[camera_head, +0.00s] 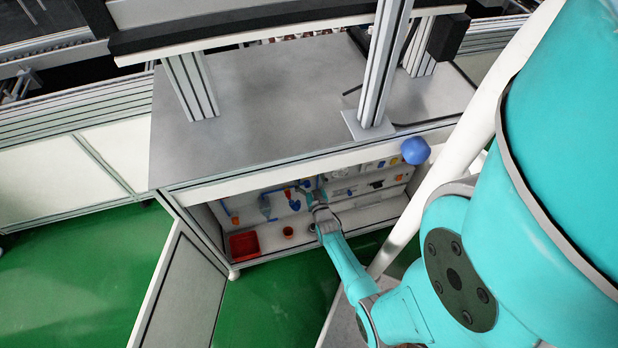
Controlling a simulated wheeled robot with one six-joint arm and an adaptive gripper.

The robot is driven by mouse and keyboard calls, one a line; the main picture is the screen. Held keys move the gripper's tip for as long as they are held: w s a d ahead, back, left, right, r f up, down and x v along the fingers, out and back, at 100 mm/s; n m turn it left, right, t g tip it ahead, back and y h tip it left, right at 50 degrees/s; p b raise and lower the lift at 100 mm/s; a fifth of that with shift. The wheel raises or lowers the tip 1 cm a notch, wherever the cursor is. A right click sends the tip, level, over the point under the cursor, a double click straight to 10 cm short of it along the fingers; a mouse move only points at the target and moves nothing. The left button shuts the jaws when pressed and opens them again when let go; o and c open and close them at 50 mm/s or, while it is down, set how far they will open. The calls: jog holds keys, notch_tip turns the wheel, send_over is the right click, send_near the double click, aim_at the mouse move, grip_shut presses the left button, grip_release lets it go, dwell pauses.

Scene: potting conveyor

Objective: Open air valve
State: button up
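My gripper (305,189) is at the end of my teal arm, reaching into the open cabinet under the grey table. Its fingertips are close to the cabinet's back panel (342,207), beside a small blue fitting with a red part (293,201). This fitting may be the air valve, but it is too small to be sure. I cannot tell whether the fingers touch it or whether they are open or shut. Other small blue and orange fittings (265,207) are on the panel to the left. My gripper and wrist hide part of the panel.
The cabinet door (180,290) stands open at the left. Green floor (275,305) is clear in front.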

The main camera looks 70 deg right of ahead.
jog(key=shift+c, duration=0.2)
jog(key=c, duration=1.1)
jog(key=shift+s+d+r+m, duration=0.3)
jog(key=shift+s+d+m, duration=0.1)
jog(key=shift+m, duration=2.55)
jog(key=shift+s+d+r+m, duration=0.25)
jog(key=shift+s+d+m, duration=0.1)
jog(key=shift+m, duration=2.55)
jog(key=shift+s+d+r+m, duration=0.3)
jog(key=shift+s+m, duration=0.1)
jog(key=shift+m, duration=2.85)
